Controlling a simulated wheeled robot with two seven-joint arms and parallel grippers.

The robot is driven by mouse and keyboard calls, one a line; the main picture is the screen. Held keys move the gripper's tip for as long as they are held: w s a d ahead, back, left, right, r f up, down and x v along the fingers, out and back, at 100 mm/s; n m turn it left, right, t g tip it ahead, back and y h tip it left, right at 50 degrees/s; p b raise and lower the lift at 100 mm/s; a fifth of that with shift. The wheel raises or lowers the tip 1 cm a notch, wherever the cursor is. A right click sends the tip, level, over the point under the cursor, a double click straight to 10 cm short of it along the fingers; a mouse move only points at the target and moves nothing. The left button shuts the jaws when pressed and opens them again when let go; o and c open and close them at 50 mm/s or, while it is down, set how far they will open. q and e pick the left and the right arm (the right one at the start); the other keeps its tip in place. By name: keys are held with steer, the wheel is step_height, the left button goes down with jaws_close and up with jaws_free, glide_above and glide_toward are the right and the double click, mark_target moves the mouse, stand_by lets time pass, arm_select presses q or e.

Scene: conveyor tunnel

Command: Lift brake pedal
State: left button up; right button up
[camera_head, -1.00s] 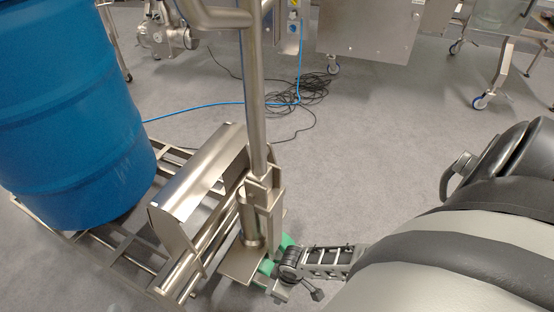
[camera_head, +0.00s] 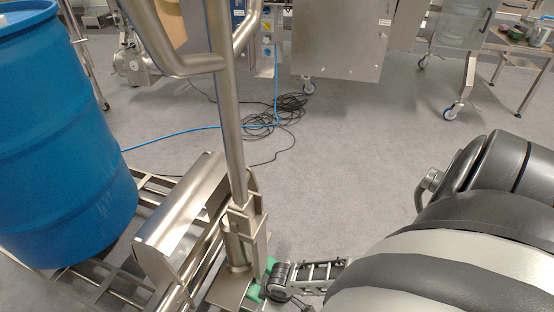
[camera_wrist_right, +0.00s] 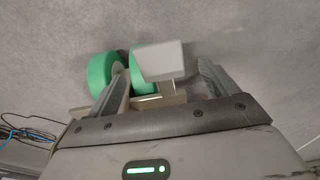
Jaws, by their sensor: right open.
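In the right wrist view, a pale, blunt block (camera_wrist_right: 160,62), apparently the brake pedal, stands beside two green wheels (camera_wrist_right: 103,72). My right gripper (camera_wrist_right: 163,72) is open, with one finger on each side of the pale block. I cannot tell whether either finger touches it. In the head view, a green wheel (camera_head: 257,291) shows low beside the steel trolley (camera_head: 180,225). My right arm comes in from the right and its end is beside this wheel. The pedal and fingertips are not clear there. My left gripper is not in view.
A blue drum (camera_head: 65,140) stands on the trolley's frame at the left. The trolley's upright steel handle (camera_head: 228,110) rises by my right arm. Dark and blue cables (camera_head: 290,108) lie on the floor behind. The grey floor in the middle is clear.

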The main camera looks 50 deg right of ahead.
arm_select(q)
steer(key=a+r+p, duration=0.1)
steer(key=p, duration=0.1)
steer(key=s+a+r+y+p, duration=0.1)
steer(key=p, duration=0.2)
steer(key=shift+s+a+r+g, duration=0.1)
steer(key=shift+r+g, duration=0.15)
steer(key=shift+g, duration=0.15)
arm_select(e)
step_height(320, 180, up, 12)
steer(key=s, duration=0.1)
steer(key=shift+s+d, duration=0.15)
steer(key=shift+d, duration=0.15)
steer(key=shift+a+f, duration=0.1)
